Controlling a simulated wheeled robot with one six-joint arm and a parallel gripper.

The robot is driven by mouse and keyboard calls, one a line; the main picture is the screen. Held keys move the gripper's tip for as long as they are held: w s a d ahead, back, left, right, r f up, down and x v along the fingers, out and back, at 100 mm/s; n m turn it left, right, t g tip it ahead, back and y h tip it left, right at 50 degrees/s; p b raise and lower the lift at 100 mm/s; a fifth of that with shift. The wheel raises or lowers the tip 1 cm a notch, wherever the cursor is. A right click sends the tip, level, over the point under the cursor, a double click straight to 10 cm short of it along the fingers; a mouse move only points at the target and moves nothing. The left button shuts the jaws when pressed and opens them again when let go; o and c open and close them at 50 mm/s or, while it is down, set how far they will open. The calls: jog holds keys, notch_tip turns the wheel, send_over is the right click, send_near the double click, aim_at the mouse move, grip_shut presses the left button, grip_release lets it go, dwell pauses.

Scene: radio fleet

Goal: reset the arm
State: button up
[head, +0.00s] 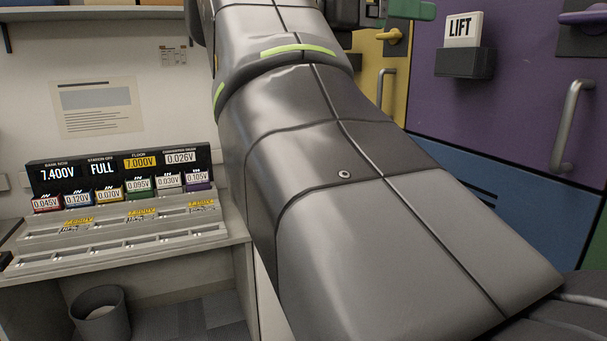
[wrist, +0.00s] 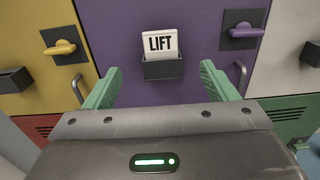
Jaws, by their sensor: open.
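My gripper (wrist: 160,90) is open in the wrist view, its two green fingers spread apart with nothing between them. It faces a purple locker door (wrist: 200,20). A white card marked LIFT (wrist: 160,43) stands in a dark holder (wrist: 163,68) on that door, seen beyond the gap between the fingers. In the head view, my arm reaches up through the middle. The LIFT card (head: 463,29) also shows in the head view.
The door has a purple lever (wrist: 243,32) and a vertical handle (head: 571,125). A yellow door with a yellow lever (wrist: 60,47) is to the left. A bench with a grey rack (head: 120,240) and voltage displays (head: 125,162) stands left of my arm. A bin (head: 100,315) is below.

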aim_at(461, 24)
jog(key=shift+p+x, duration=1.85)
jog(key=shift+x, duration=4.75)
jog(key=shift+d+r+p, duration=0.1)
jog(key=shift+r+p, duration=0.55)
jog(key=shift+r, duration=0.3)
jog(key=shift+s+r, duration=0.1)
jog(key=shift+r, duration=0.25)
